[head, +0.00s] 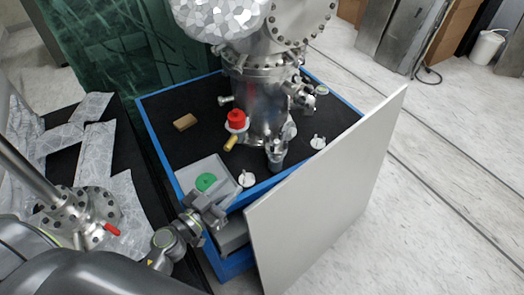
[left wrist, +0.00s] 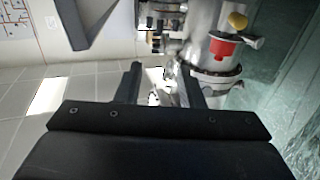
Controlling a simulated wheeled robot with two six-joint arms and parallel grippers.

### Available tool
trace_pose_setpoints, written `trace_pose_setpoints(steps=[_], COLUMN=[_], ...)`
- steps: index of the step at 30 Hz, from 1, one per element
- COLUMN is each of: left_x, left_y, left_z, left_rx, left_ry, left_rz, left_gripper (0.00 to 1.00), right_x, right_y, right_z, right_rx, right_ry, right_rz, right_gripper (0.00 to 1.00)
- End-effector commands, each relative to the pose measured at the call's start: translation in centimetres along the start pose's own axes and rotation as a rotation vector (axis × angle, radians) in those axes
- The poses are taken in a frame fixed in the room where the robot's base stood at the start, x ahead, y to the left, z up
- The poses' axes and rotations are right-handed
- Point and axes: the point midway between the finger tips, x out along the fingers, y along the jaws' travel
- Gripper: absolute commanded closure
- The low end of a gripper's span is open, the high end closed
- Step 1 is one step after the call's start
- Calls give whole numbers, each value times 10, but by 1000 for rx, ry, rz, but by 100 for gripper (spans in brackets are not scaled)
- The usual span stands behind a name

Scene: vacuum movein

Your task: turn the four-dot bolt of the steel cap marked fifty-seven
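A steel vessel with bolted flanges (head: 262,95) stands on the black top of a blue-edged cart. It also shows in the left wrist view (left wrist: 212,20). No number fifty-seven and no four-dot mark can be read, so I cannot tell which part is the cap or its bolt. My left gripper (head: 208,208) is above the near corner of the cart, beside a grey box with a green disc (head: 206,181). In the left wrist view my left gripper (left wrist: 160,88) has its two fingers apart with nothing seen held between them. My right gripper is not in view.
A red knob (head: 236,119), a tan block (head: 185,122) and small white-based pieces (head: 247,179) are on or near the cart top (head: 170,145). A tall pale panel (head: 325,195) stands along the cart's right side. Open floor lies farther right.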

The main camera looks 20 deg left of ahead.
Motion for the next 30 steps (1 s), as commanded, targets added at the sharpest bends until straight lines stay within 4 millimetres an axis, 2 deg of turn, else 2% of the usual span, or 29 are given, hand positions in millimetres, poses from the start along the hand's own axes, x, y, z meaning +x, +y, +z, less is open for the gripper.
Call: trace_pose_setpoints(steps=[5, 11, 21, 27, 30], left_x=[21, 61, 130, 159, 167], left_y=[0, 1, 0, 0, 0], left_z=[-3, -3, -1, 0, 0], left_rx=[-1, -3, -1, 0, 0], left_ry=[3, 4, 3, 2, 1], left_rz=[2, 2, 1, 1, 0], left_gripper=[65, 65, 65, 65, 65], right_x=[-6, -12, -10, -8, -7], right_y=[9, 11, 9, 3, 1], right_z=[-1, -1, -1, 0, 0], right_rx=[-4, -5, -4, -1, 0], right_ry=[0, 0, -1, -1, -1], right_rz=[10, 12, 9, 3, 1], right_gripper=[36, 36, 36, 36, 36])
